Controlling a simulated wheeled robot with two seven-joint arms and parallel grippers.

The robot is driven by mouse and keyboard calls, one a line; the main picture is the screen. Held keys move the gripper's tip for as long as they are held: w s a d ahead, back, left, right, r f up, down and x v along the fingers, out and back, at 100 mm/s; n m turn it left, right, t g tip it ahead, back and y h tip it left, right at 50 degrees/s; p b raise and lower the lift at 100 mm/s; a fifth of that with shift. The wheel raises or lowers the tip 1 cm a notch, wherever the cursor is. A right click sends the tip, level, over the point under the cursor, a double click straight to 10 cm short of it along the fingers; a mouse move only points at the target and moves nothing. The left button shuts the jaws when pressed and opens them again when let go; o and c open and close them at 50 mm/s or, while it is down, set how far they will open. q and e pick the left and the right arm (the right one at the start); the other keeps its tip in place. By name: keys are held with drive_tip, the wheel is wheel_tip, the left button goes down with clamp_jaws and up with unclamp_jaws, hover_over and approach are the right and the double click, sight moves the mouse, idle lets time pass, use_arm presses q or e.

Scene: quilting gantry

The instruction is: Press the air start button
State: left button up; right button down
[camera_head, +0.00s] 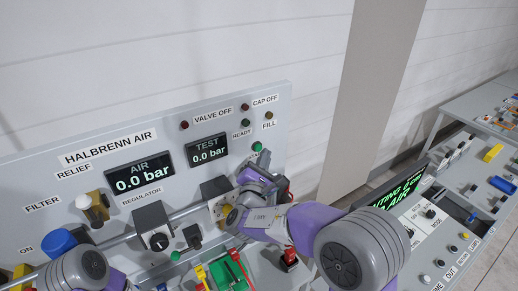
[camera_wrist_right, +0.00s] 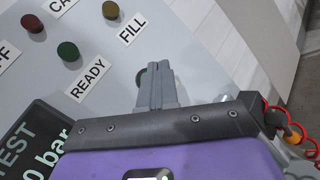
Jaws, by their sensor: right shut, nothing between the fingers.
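A round green button (camera_head: 257,147) sits on the upright grey panel, below the FILL lamp. Its label is mostly hidden by my right gripper, so I cannot read it. In the right wrist view the green button (camera_wrist_right: 140,77) is partly hidden behind the fingers. My right gripper (camera_head: 257,160) is shut and empty, with its fingertips close to this button; it also shows in the right wrist view (camera_wrist_right: 159,66). I cannot tell whether they touch. My left arm shows at the lower left, but its gripper is not in view.
The panel (camera_head: 60,185) carries AIR (camera_head: 140,178) and TEST (camera_head: 207,151) displays, both reading 0.0 bar. A regulator knob (camera_head: 157,241) and a yellow-white relief valve (camera_head: 93,207) stick out at the left. A red button (camera_head: 289,258) stands below my right forearm.

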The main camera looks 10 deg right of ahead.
drive_tip(key=shift+w, duration=0.1)
idle(0.4)
drive_tip(key=shift+w+a+b, duration=0.15)
drive_tip(key=shift+w+b, duration=0.15)
drive_tip(key=shift+w, duration=0.05)
drive_tip(key=shift+w+a, duration=0.15)
drive_tip(key=shift+w, duration=0.25)
idle(0.7)
drive_tip(key=shift+s, duration=0.1)
drive_tip(key=shift+s+d+b, duration=0.3)
drive_tip(key=shift+s+b, duration=0.4)
drive_tip(key=shift+s, duration=0.05)
drive_tip(key=shift+s+d+b, duration=0.3)
drive_tip(key=shift+s+b, duration=0.05)
drive_tip(key=shift+s, duration=0.45)
drive_tip(key=shift+s+d+b, duration=0.25)
drive_tip(key=shift+s+b, duration=0.15)
drive_tip(key=shift+s, duration=0.35)
drive_tip(key=shift+s+d+b, duration=0.3)
drive_tip(key=shift+s+b, duration=0.05)
drive_tip(key=shift+s, duration=0.45)
